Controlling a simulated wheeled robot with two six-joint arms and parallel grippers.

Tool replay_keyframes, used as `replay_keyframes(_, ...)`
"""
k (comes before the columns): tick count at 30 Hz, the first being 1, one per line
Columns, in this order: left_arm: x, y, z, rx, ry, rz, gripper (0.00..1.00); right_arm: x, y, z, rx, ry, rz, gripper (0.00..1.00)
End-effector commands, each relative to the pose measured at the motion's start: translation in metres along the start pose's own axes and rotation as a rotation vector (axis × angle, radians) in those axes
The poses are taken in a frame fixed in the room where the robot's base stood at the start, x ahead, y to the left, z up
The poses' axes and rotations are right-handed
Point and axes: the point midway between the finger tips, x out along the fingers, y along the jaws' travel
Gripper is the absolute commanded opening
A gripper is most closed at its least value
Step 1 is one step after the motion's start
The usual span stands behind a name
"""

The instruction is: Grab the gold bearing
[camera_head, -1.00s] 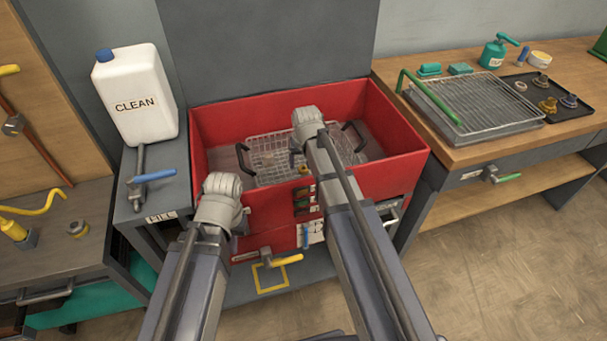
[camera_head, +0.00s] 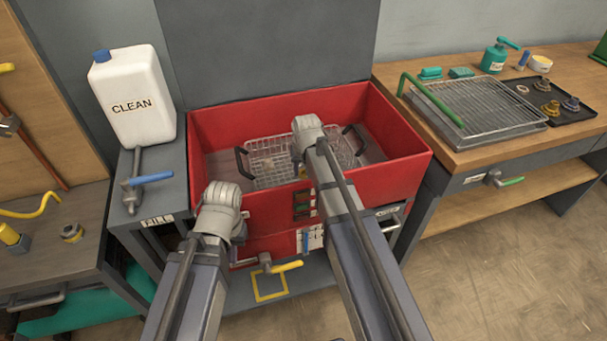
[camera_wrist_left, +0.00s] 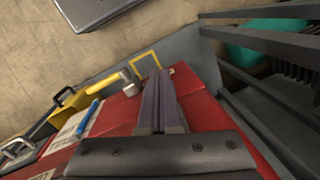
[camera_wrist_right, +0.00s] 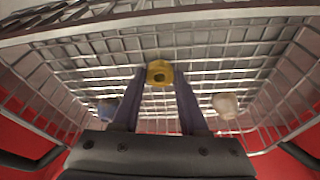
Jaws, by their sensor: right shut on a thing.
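The gold bearing (camera_wrist_right: 159,73) is a small gold ring with a dark centre. In the right wrist view it sits between the fingertips of my right gripper (camera_wrist_right: 160,76), which is shut on it. Behind it is the mesh of the wire basket (camera_wrist_right: 160,45). In the head view the right arm reaches into the basket (camera_head: 270,160), and most of the bearing is hidden. My left gripper (camera_wrist_left: 158,80) is shut and empty, its fingers together in front of the red washer.
The basket stands in the red washer tub (camera_head: 400,140). A blue-grey part (camera_wrist_right: 106,108) and a pale part (camera_wrist_right: 225,104) flank the fingers. A white CLEAN jug (camera_head: 135,95) stands left. A black tray (camera_head: 575,112) with similar parts lies on the right bench.

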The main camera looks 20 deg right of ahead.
Motion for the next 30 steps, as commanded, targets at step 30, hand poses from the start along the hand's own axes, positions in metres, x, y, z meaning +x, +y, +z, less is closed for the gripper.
replay_keyframes(30, -0.042, -0.004, 0.003, 0.0, 0.0, 0.0, 0.0, -0.04, 0.0, -0.011, 0.0, 0.0, 0.0, 0.0)
